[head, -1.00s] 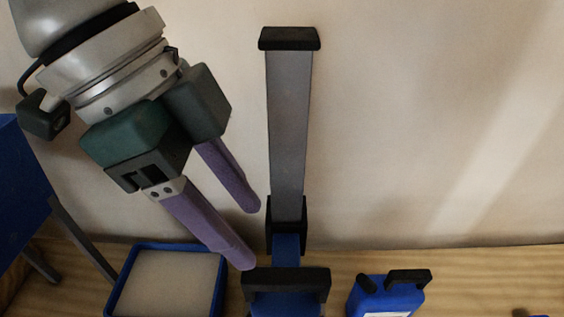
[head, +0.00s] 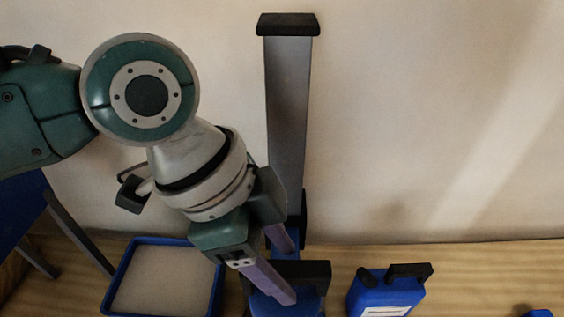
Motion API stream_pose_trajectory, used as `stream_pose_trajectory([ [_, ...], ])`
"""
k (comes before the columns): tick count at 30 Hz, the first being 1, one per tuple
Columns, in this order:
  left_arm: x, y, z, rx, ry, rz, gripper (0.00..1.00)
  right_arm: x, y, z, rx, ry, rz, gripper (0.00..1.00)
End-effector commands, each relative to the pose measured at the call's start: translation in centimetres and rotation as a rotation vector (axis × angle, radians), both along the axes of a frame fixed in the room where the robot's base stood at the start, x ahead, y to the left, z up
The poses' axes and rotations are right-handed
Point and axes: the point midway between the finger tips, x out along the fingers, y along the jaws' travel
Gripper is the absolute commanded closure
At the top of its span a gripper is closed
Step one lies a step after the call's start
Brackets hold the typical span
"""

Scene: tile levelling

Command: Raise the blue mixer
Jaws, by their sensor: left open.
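The blue mixer (head: 312,304) is at the bottom middle of the head view, with a black handle-like bar (head: 318,271) across its top. It stands at the foot of an upright grey column (head: 287,110) with a black cap. Its lower part is cut off by the frame edge. My left gripper (head: 289,274) is open, its two purple fingers pointing down to the right over the mixer, one on each side of the black bar's left part. I cannot tell whether they touch it. My right gripper is not in view.
A blue-rimmed tray (head: 115,283) with a pale filling lies left of the mixer. A blue canister (head: 384,297) with a black handle stands to the right. A small blue object (head: 538,313) shows at the lower right corner. A pale wall is behind.

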Motion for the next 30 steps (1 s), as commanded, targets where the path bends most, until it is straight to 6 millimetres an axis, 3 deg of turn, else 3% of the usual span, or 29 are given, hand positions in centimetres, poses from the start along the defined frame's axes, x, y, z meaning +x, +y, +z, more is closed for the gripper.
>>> stream_pose_trajectory([
  [2,0.00,0.00,0.01,0.000,0.000,0.000,0.46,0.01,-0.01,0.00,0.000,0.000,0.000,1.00],
  [16,0.01,0.02,0.03,0.000,0.000,0.001,0.99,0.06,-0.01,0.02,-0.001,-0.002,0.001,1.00],
  [30,0.02,0.03,0.04,0.000,0.000,0.001,1.00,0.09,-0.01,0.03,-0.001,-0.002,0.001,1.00],
])
